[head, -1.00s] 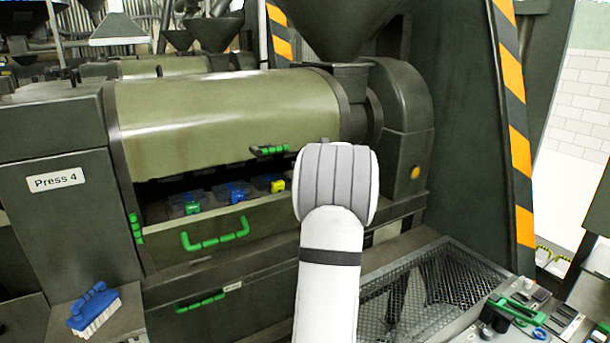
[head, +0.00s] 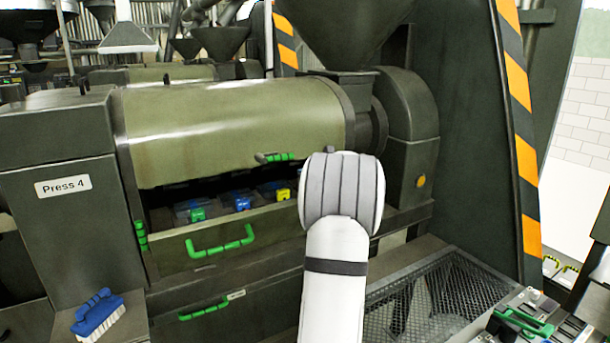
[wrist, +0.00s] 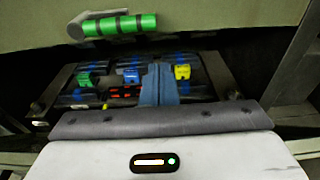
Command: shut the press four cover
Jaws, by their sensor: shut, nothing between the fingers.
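The Press 4 cover (head: 225,130) is a curved olive-green lid on the press body. It stands part open, with a dark gap below its lower edge. Its green grip (head: 278,156) sits on that edge and also shows at the top left of the wrist view (wrist: 120,25). In the wrist view my gripper (wrist: 160,72) is shut and empty. It points into the opening, below and right of the grip and apart from it in the picture. In the head view my own wrist hides the fingers and the right end of the opening.
Inside the opening are blue parts with green, blue and yellow pieces (wrist: 130,75). A lower front panel with a green handle (head: 220,242) lies below the gap. A blue brush (head: 98,313) rests at lower left. A mesh-covered tray (head: 430,290) is at lower right.

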